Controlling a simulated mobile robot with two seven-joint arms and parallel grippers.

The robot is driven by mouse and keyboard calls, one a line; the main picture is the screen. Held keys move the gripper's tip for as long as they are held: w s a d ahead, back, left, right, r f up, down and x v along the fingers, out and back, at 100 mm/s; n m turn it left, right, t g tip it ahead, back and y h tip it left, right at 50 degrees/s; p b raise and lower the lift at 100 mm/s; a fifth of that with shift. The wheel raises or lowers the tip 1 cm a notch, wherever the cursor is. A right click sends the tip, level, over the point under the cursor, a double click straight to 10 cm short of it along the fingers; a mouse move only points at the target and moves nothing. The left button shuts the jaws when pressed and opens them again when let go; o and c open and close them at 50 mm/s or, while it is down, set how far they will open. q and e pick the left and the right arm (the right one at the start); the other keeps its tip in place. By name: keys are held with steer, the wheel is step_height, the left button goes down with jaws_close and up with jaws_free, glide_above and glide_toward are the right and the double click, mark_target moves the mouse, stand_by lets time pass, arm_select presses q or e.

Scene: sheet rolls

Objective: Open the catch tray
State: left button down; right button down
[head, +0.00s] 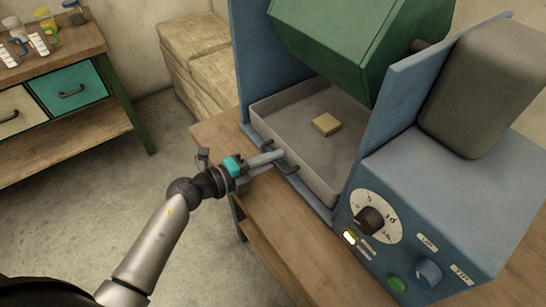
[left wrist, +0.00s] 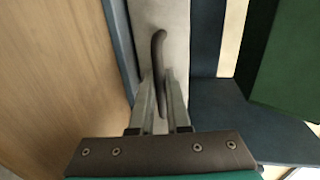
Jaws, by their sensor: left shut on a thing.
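The catch tray (head: 333,182) is a shallow grey tray at the bottom of the blue machine, under the green drum. A small yellowish block (head: 326,124) lies in it. A dark curved handle (head: 281,157) is on the tray's front wall; it also shows in the left wrist view (left wrist: 158,50). My left gripper (head: 279,155) is shut on this handle, with one finger on each side of it in the left wrist view (left wrist: 160,105). The tray's front wall stands about level with the machine's front edge. My right gripper is not in view.
The machine's blue housing (head: 440,210) with a dial (head: 369,219) and buttons stands right of the tray. The green drum (head: 350,35) hangs above it. The wooden table (head: 285,250) has bare top in front. A drawer cabinet (head: 75,90) stands at the left.

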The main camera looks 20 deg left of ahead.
arm_select(q)
steer(key=f+p+v, duration=0.1)
steer(key=f+v, duration=0.2)
steer(key=v, duration=1.5)
steer(key=shift+s+a+f, duration=0.15)
steer(key=shift+s+a, duration=0.15)
steer(key=shift+s, duration=0.1)
steer(key=c, duration=1.2)
jaws_free()
steer(key=shift+o, duration=0.2)
steer(key=v, duration=1.5)
steer(key=shift+p, duration=0.45)
steer(key=shift+s, duration=0.1)
